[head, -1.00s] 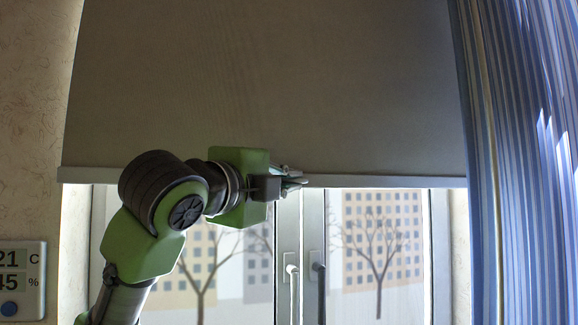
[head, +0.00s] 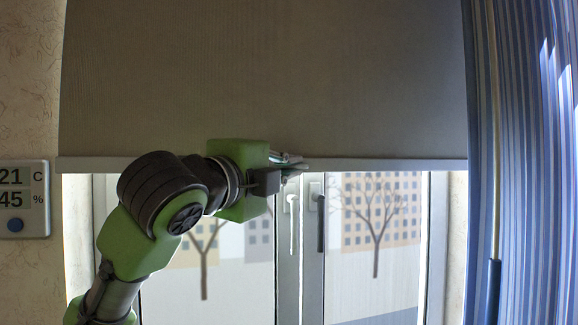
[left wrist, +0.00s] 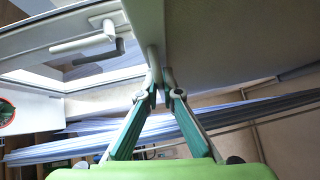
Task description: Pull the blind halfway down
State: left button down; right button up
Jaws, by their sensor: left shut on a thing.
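The grey-brown roller blind (head: 270,75) covers the upper part of the window (head: 300,260). Its pale bottom bar (head: 380,164) lies just above the window handles (head: 293,205). My left gripper (head: 290,165) is shut on the bottom bar near its middle, and my wrist partly hides the bar there. In the left wrist view the two fingers (left wrist: 163,90) close on the bar's edge, with the blind (left wrist: 230,40) at the upper right and a white window handle (left wrist: 85,42) at the upper left. My right gripper is in neither view.
A blue striped curtain (head: 535,160) hangs at the right, close to the blind's edge. A wall thermometer display (head: 25,198) is at the left. A potted plant (left wrist: 5,112) shows at the left edge of the wrist view.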

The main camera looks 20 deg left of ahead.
pick_arm(q)
jog(key=c, duration=2.2)
grip_release()
jog(key=v, duration=1.2)
jog(key=shift+a, duration=0.1)
